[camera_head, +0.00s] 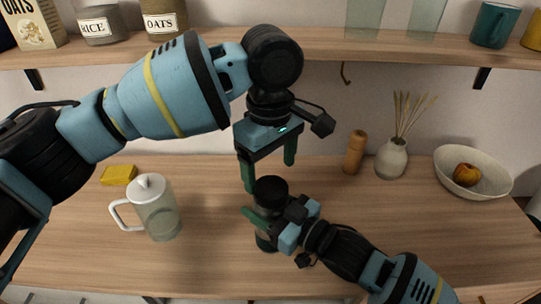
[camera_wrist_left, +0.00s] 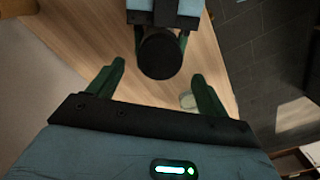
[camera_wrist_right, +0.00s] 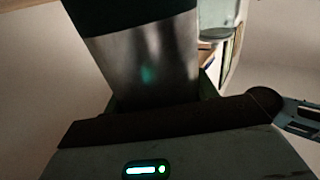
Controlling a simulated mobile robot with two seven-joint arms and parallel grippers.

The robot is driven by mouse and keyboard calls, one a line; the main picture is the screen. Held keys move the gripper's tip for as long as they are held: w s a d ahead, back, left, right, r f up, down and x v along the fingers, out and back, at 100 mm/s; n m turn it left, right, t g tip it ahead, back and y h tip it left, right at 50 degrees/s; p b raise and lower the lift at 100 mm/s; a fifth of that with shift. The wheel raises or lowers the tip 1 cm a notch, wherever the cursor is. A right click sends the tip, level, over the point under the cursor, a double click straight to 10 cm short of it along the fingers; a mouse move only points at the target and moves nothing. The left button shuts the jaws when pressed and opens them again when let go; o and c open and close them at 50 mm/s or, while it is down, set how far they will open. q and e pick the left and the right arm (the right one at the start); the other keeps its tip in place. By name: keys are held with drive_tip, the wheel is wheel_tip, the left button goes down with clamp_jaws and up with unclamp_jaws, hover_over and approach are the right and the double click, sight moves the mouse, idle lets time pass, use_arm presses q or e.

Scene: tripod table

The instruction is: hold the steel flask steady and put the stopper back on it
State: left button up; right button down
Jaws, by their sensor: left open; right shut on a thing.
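The steel flask (camera_wrist_right: 150,65) fills the upper part of the right wrist view, a shiny metal body with a dark band at its top. In the head view its lower part (camera_head: 266,242) shows below my right gripper (camera_head: 262,217), which is shut on it. A black round top, apparently the stopper (camera_head: 270,188), sits over the flask; it also shows in the left wrist view (camera_wrist_left: 160,56). I cannot tell how firmly it is seated. My left gripper (camera_head: 270,176) is open and empty, pointing down just above the black top, with its fingers spread.
A glass jug with a white lid (camera_head: 157,212) and a yellow block (camera_head: 118,175) stand left. A wooden mill (camera_head: 355,152), a reed vase (camera_head: 391,160) and a bowl (camera_head: 485,186) with fruit stand right. A shelf (camera_head: 350,46) crosses above. The table (camera_head: 210,265) is clear in front.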

sight(271, 187)
use_arm(q)
drive_tip(key=shift+f, duration=3)
drive_tip(key=c, duration=1)
drive_tip(key=m, duration=0.6)
drive_tip(key=shift+m, duration=0.3)
drive_tip(key=o, duration=1.1)
